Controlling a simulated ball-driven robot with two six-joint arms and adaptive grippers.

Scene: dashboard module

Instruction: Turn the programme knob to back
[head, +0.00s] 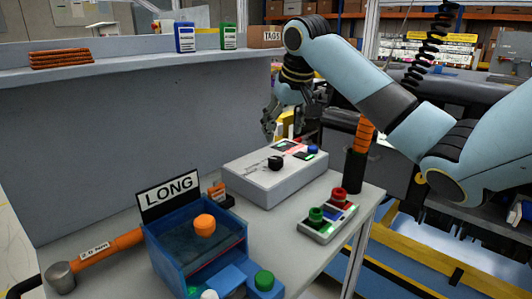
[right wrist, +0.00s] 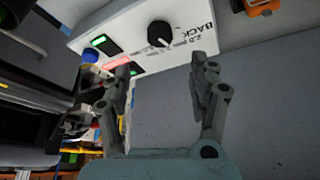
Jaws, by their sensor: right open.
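The dashboard module is a pale grey box (head: 262,187) on the table. Its black programme knob (head: 276,162) stands on the top face. In the right wrist view the knob (right wrist: 160,34) has a white pointer mark towards the lower side of the picture, and a printed label BACK (right wrist: 197,32) is to its right. My right gripper (head: 285,122) is above and behind the module in the head view. In the right wrist view its open fingers (right wrist: 158,66) have nothing between them, and the knob lies beyond the fingertips, apart from them. My left gripper is not in view.
The module also carries a blue button (head: 312,149) and lit displays. A blue bin marked LONG (head: 165,228), an orange-handled hammer (head: 100,250), and a button box (head: 328,219) stand on the table. An orange-handled tool in a black holder (head: 354,170) is right of the module.

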